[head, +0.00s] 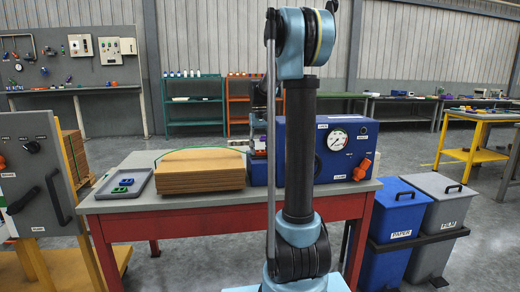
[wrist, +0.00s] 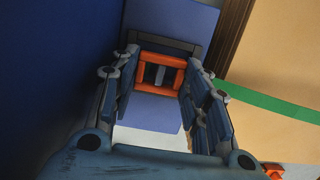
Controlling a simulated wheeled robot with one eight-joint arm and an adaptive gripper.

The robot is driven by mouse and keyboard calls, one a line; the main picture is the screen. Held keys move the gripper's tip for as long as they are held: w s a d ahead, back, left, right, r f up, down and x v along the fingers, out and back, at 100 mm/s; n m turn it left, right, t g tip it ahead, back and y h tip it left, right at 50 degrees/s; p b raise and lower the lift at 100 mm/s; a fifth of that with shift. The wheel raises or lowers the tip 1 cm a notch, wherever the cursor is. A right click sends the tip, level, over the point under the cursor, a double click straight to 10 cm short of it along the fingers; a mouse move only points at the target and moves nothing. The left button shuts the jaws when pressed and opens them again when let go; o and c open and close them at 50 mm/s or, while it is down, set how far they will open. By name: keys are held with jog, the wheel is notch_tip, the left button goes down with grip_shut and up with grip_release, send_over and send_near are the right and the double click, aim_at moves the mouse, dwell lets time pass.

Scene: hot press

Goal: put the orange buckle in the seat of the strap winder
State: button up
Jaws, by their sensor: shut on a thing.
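The orange buckle (wrist: 178,88), a rectangular frame, is between the fingers of my gripper (wrist: 160,75) in the wrist view, and the gripper is shut on it. A dark grey holder (wrist: 183,45), which looks like the seat, lies directly behind the buckle against blue housing. A grey bar shows through the buckle's opening. I cannot tell whether the buckle is inside the seat or just in front of it. In the head view the blue machine (head: 330,165) with a gauge stands on the table; my arm hides the gripper and buckle there.
A board stack (head: 200,178) with a green strap (wrist: 265,105) lies left of the machine. A grey tray (head: 105,195) holds green and blue buckles. A blue wall (wrist: 45,70) rises close on the gripper's left in the wrist view. The table front (head: 190,207) is clear.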

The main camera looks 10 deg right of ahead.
jog(key=o, duration=0.9)
jog(key=r, duration=0.4)
jog(key=w+r, duration=0.1)
jog(key=r, duration=0.8)
jog(key=shift+w, duration=0.4)
